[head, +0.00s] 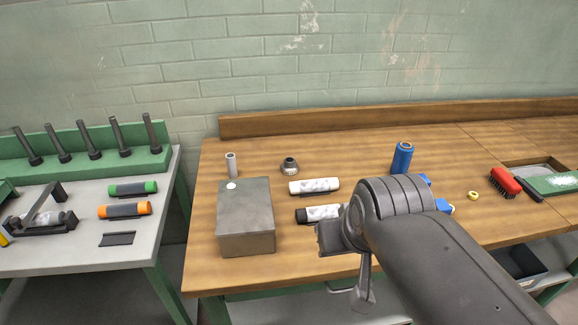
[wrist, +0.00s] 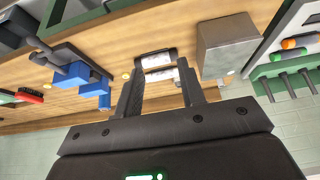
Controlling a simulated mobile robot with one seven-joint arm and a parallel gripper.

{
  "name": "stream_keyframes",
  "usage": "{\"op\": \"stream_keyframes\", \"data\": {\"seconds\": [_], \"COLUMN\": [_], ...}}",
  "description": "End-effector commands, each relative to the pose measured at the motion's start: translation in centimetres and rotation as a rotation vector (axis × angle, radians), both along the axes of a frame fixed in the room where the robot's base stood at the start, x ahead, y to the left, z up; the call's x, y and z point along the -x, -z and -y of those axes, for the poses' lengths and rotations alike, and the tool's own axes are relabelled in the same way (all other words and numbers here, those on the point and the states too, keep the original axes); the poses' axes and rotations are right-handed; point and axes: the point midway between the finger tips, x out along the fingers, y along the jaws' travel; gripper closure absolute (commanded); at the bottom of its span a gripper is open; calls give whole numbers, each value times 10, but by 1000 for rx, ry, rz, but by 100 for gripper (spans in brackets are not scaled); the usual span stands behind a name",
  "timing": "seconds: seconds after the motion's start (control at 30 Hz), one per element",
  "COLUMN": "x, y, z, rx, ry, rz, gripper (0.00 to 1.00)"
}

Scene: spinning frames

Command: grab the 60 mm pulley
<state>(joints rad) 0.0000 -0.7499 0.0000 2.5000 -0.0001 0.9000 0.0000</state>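A small dark grey round part with a ribbed lower rim (head: 289,167) stands at the back of the wooden bench, right of the grey box; it looks most like the pulley, but I cannot read its size. I cannot make it out in the wrist view. My gripper (head: 354,292) is in front of the bench's front edge in the head view, well apart from that part. In the wrist view my gripper (wrist: 159,72) has its two fingers apart with nothing held between them; the white rollers show beyond the fingertips.
The grey metal box (head: 246,222) stands left on the bench, with a pale cylinder (head: 231,165) behind it. White rollers (head: 314,186) lie mid-bench. A blue cylinder (head: 402,158), a yellow ring (head: 472,195) and a red brush (head: 505,182) are to the right. A grey-topped table (head: 75,245) stands left.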

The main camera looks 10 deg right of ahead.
Motion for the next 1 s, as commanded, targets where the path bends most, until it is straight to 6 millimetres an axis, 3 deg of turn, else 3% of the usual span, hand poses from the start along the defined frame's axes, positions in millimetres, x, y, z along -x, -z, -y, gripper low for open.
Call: {"op": "stream_keyframes", "data": {"seconds": [0.23,0.77,1.0], "x": [0,0,-1], "y": [0,0,-1], "z": [0,0,0], "rx": [0,0,0], "ry": [0,0,0], "rz": [0,0,0], "gripper": [64,21,21]}}
